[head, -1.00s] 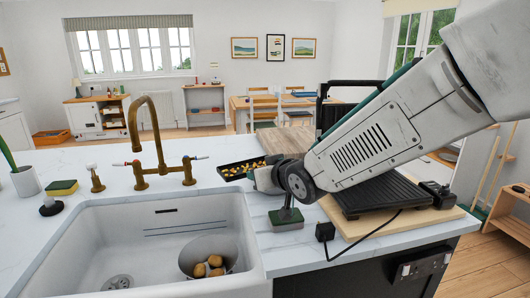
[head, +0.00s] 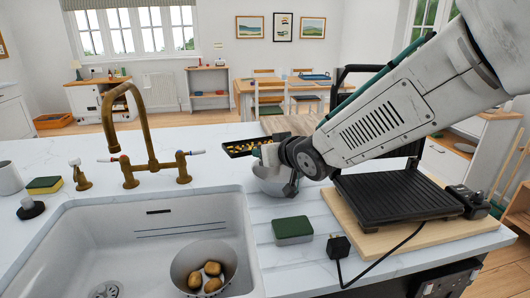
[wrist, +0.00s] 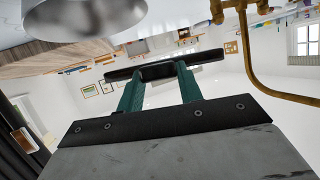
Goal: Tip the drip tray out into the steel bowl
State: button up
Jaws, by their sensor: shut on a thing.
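The drip tray (head: 240,148) is black and shallow, with yellow bits in it. My gripper (head: 264,154) is shut on its right end and holds it above the counter, about level. In the wrist view, my green fingers (wrist: 160,75) grip the dark tray (wrist: 200,58), seen edge-on. The steel bowl (head: 268,184) is on the worktop, just below my gripper and partly hidden by my wrist. The bowl (wrist: 85,18) also shows large at the wrist view's top left. The inside of the bowl is mostly hidden.
A white sink (head: 110,235) holds a grey bowl (head: 186,272) with potatoes. A brass tap (head: 135,150) rises behind it. A green-topped box (head: 292,230) lies in front of the steel bowl. A black grill (head: 395,205) on a wooden board stands to the right, its cable trailing forward.

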jog(key=r+m+y, duration=0.1)
jog(key=d+r+m+g, duration=0.1)
jog(key=m, duration=0.1)
jog(key=shift+w+d+y, duration=0.1)
jog(key=shift+w+y, duration=0.25)
jog(key=shift+y, duration=0.05)
jog(key=shift+w+d+r+m+y, duration=0.1)
jog(key=shift+w+d+m+y, duration=0.55)
jog(key=shift+m, duration=0.7)
jog(key=shift+w+d+r+m+y, duration=0.15)
jog(key=shift+w+d+m+y, duration=0.25)
jog(key=shift+d+m+y, duration=0.65)
jog(key=shift+w+d+r+m+y, duration=0.1)
jog(key=shift+w+d+m+y, duration=0.4)
jog(key=shift+m, duration=1.1)
jog(key=s+f+n+g, duration=0.1)
jog(key=n, duration=0.4)
jog(key=s+f+n+g+h, duration=0.1)
jog(key=n, duration=0.5)
jog(key=s+f+n+g+h, duration=0.1)
jog(key=s+n+g, duration=0.1)
jog(key=n, duration=0.4)
jog(key=shift+s, duration=0.1)
